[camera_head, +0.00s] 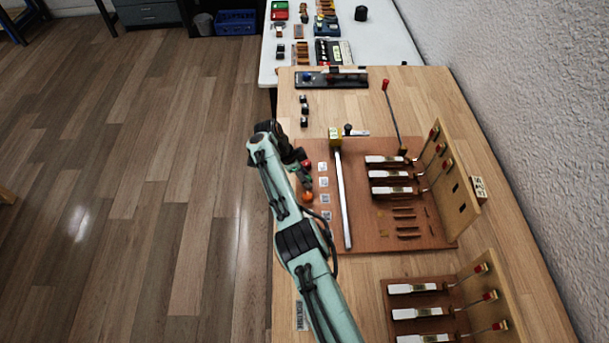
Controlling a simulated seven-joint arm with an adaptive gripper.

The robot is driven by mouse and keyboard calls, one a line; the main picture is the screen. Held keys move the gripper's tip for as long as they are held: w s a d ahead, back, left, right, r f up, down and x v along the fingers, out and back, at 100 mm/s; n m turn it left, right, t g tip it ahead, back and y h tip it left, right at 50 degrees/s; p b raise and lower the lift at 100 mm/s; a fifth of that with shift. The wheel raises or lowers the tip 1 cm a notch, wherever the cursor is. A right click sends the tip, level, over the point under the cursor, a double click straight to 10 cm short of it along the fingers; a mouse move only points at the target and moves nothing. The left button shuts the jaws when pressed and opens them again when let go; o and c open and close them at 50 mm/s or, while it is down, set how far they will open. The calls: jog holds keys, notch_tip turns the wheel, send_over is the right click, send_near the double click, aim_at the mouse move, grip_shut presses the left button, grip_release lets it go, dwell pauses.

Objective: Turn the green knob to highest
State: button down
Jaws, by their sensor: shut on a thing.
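My mint-green arm reaches up from the bottom, and my gripper (304,170) is at the left edge of the brown piano-action board (362,222). It is shut on a small knob beside the upper white labels (322,168). The gripper covers that knob, so I cannot make out its colour or how far it is turned. An orange knob (307,197) shows just below the gripper, close beside the arm. No green knob can be clearly seen.
A long pale bar (343,200) stands right of the labels. Red-tipped hammers and white keys (388,176) fill the board's right side. A second key board (420,312) lies at lower right. A white table (385,45) with small items is behind. The wall bounds the right.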

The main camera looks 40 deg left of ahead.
jog(key=c, duration=0.8)
grip_release()
jog(key=shift+c, duration=0.2)
jog(key=shift+n, duration=0.3)
